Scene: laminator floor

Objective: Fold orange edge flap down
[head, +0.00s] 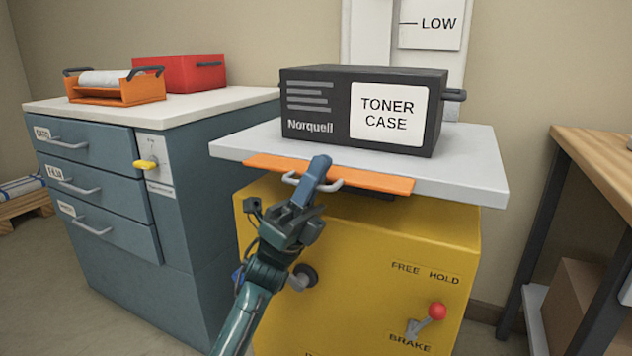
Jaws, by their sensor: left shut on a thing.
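The orange edge flap (385,181) runs along the front edge of the grey-white top (475,172) of the yellow cabinet (375,260). It appears roughly level with that top, sticking out towards me. A pale handle (334,185) sits on the flap. My left gripper (315,176) is at the flap's middle, shut on this handle. Its fingers hide part of the handle and flap. My right gripper is not in view.
A black toner case (310,110) stands on the top, behind the flap. A red-knobbed brake lever (437,312) and a dark knob (305,276) project from the cabinet front. A blue drawer cabinet (120,240) stands left; a wooden table (600,165) stands right.

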